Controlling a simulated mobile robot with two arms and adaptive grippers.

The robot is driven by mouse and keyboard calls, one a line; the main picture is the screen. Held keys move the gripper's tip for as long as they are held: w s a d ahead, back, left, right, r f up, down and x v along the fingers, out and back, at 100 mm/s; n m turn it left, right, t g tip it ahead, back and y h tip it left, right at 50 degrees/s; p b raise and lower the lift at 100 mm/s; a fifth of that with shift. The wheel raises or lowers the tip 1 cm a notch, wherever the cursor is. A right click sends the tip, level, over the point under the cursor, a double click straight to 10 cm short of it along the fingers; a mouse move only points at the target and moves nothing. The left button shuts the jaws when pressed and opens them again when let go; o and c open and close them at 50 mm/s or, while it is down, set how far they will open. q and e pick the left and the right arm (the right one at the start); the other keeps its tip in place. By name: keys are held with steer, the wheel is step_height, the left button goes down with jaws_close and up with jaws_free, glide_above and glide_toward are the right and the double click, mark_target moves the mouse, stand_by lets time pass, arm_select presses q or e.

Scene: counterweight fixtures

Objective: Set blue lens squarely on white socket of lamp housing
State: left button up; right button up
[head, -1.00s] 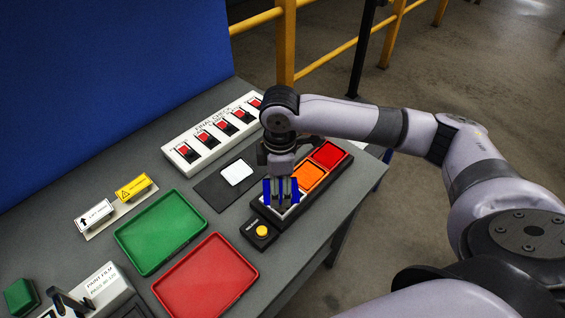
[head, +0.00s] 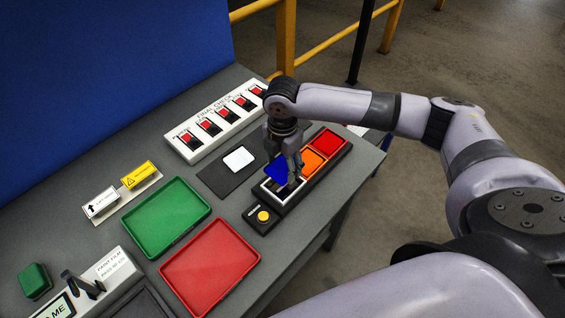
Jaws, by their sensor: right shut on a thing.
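The blue lens (head: 276,171) is in my right gripper (head: 293,178), whose fingers are shut on it and hide part of it. The lens looks tilted, close over the near end of the dark lamp housing (head: 314,180). The white socket (head: 270,190) shows as a white frame under and beside the lens and fingers. I cannot tell whether the lens touches the socket. An orange lens (head: 312,163) and a red lens (head: 328,141) sit in the housing's other places. My left gripper is not in view.
A yellow button box (head: 263,216) is at the housing's near end. A dark pad with a white square (head: 239,158) and a switch panel (head: 222,116) lie behind. A green tray (head: 167,217) and a red tray (head: 211,266) stand left.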

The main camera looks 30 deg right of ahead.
steer(key=shift+f+b, duration=2.55)
steer(key=shift+b, duration=0.35)
steer(key=shift+f, duration=0.55)
steer(key=shift+f+p, duration=0.2)
steer(key=shift+p, duration=0.95)
steer(key=shift+f, duration=0.35)
steer(key=o, duration=1.2)
